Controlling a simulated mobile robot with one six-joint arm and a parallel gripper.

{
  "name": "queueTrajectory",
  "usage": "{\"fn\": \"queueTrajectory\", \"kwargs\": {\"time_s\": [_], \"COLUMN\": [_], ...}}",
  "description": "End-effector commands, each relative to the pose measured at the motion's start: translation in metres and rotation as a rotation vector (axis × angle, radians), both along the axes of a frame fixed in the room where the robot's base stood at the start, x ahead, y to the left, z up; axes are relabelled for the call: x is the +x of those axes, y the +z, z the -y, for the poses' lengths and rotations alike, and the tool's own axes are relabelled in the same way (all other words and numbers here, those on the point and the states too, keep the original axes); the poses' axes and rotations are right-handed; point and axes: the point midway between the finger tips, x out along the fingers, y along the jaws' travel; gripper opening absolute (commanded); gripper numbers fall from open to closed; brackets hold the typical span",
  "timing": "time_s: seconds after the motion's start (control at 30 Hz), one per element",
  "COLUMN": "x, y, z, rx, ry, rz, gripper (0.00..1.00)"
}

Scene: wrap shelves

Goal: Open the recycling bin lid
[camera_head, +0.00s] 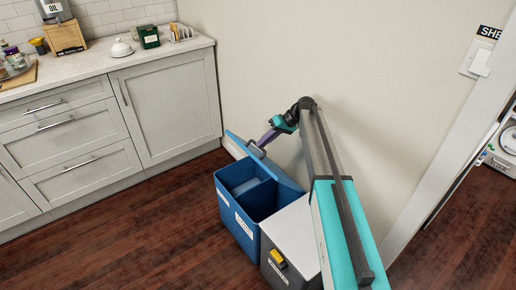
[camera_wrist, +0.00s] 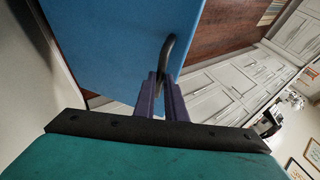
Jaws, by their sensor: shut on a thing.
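The blue recycling bin (camera_head: 236,218) stands on the floor against the wall, with its inside partly showing. Its blue lid (camera_head: 281,172) is tilted up at the back of the bin, so the bin is open. The lid also fills the top of the wrist view (camera_wrist: 115,45). A dark curved handle (camera_wrist: 168,55) sits on the lid. My gripper (camera_head: 258,146) is at the lid's upper edge, with its purple fingers (camera_wrist: 161,98) shut on the handle. The handle's lower end is hidden between the fingers.
A grey bin with a light lid (camera_head: 291,238) and a yellow tab stands right beside the blue bin. Kitchen cabinets (camera_head: 165,108) line the left. Wooden floor (camera_head: 140,235) is clear in front. A door frame (camera_head: 440,150) stands at the right.

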Motion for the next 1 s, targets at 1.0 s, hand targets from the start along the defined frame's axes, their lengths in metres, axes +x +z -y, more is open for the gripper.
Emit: {"fn": "queueTrajectory", "kwargs": {"time_s": [1.0], "x": [0.003], "y": [-0.005], "z": [0.019], "rx": [-0.028], "ry": [0.000], "rz": [-0.001], "gripper": [0.30]}}
